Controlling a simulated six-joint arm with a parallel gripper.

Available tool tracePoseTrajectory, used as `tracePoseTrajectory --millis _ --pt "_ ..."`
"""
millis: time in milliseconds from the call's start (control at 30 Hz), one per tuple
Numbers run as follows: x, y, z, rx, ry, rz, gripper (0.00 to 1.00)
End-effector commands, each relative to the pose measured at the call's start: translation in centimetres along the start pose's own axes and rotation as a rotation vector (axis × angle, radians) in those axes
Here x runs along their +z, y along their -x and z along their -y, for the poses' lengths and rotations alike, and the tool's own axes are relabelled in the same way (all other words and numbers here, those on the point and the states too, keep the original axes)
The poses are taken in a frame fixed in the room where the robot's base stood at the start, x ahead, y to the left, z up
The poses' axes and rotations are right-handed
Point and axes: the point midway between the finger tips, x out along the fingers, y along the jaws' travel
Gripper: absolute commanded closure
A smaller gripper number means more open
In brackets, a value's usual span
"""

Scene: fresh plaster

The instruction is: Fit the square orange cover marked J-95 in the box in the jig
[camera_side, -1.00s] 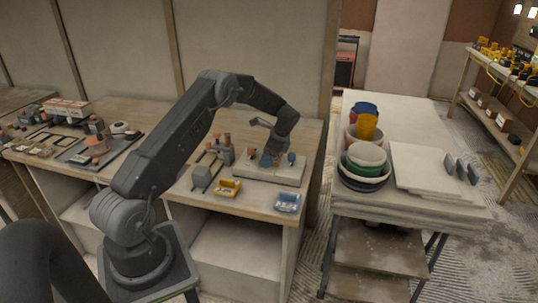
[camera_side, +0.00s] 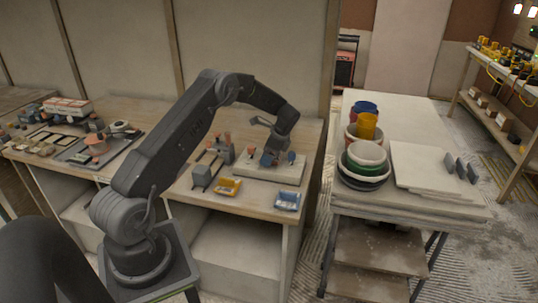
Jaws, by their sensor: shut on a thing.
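My gripper (camera_side: 267,160) is low over the pale jig plate (camera_side: 289,175) at the right end of the workbench, pointing down. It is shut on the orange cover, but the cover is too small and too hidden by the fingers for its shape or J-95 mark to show. The box in the jig is also hidden behind the gripper, so I cannot tell whether the cover touches it. An orange-topped piece (camera_side: 251,150) stands left of my gripper on the jig, and a blue-topped piece (camera_side: 291,156) stands right of it.
A grey fixture (camera_side: 206,172) stands left of the jig. A yellow bin (camera_side: 228,187) and a blue bin (camera_side: 288,201) sit at the bench's front edge. Trays with parts (camera_side: 92,150) lie far left. Stacked buckets (camera_side: 364,160) and pale boards (camera_side: 425,166) are on the right table.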

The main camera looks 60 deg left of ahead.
Motion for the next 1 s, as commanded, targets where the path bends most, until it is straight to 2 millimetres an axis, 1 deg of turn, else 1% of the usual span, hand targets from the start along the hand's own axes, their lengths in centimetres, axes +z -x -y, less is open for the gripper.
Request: tracePoseTrajectory --millis 33,233,267,467,500,633,667,700,1000 --pt "-0.53 -1.71 -0.37 0.008 0.0 -0.002 0.45" --pt "-0.51 -1.72 -0.36 0.008 0.0 -0.002 0.45" --pt "-0.5 -1.72 -0.36 0.008 0.0 -0.002 0.21" --pt "-0.54 -1.71 -0.4 0.009 0.0 -0.002 0.01" --pt "-0.56 -1.71 -0.41 0.009 0.0 -0.002 0.0" --pt "-0.63 -1.68 -0.43 0.009 -0.001 -0.003 0.0" --pt "-0.65 -1.69 -0.44 0.01 -0.001 -0.003 0.02" --pt "-0.67 -1.68 -0.45 0.01 -0.001 -0.003 0.0" --pt "-0.71 -1.38 -0.46 0.009 -0.002 -0.006 0.0"
